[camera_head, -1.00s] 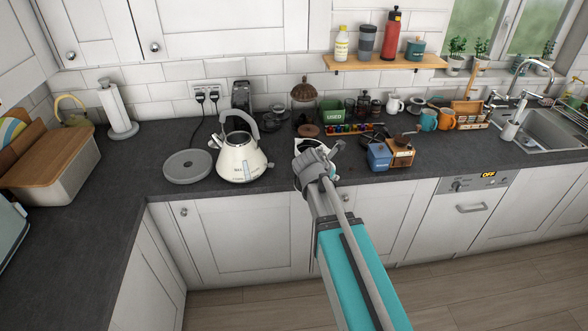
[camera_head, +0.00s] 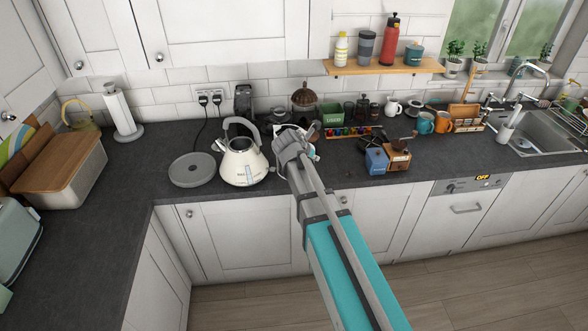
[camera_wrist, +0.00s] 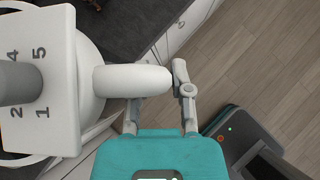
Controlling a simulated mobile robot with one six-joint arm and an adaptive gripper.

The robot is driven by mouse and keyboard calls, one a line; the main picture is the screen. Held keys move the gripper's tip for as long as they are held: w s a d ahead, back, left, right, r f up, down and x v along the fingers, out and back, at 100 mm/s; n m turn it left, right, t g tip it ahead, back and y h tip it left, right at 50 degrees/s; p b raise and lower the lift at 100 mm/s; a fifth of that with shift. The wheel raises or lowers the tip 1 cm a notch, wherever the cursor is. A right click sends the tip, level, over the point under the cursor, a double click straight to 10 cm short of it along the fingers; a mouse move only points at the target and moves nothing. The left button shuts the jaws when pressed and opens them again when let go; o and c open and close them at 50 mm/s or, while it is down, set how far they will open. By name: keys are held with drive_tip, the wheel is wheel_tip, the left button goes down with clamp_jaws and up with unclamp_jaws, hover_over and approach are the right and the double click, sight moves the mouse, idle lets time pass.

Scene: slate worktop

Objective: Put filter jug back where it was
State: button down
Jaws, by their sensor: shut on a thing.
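The white filter jug (camera_wrist: 65,85) fills the left of the wrist view. Its lid carries the digits 1, 2, 4 and 5 and a grey knob. My gripper (camera_wrist: 160,95) is shut on the jug's thick white handle (camera_wrist: 125,80), with its fingers on either side. In the head view my gripper (camera_head: 290,148) is over the worktop (camera_head: 110,195) near its front edge, right of the kettle. It hides most of the jug (camera_head: 312,152). I cannot tell whether the jug touches the worktop.
A cream kettle (camera_head: 242,165) stands close left of the jug, and a round grey disc (camera_head: 192,170) lies beyond it. A blue box (camera_head: 376,160) and a wooden grinder (camera_head: 397,158) stand to the right.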

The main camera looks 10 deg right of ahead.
drive_tip(key=shift+w+a+r, duration=0.1)
idle(0.3)
drive_tip(key=w+d+f+b, duration=0.2)
drive_tip(key=w+f+b, duration=0.7)
drive_tip(key=w, duration=0.4)
drive_tip(key=shift+d, duration=0.35)
drive_tip(key=shift+w+d+f+b, duration=0.1)
drive_tip(key=shift+w+f+b, duration=0.1)
drive_tip(key=shift+f+b, duration=0.85)
drive_tip(key=shift+w+f+b, duration=0.15)
drive_tip(key=shift+f+b, duration=0.85)
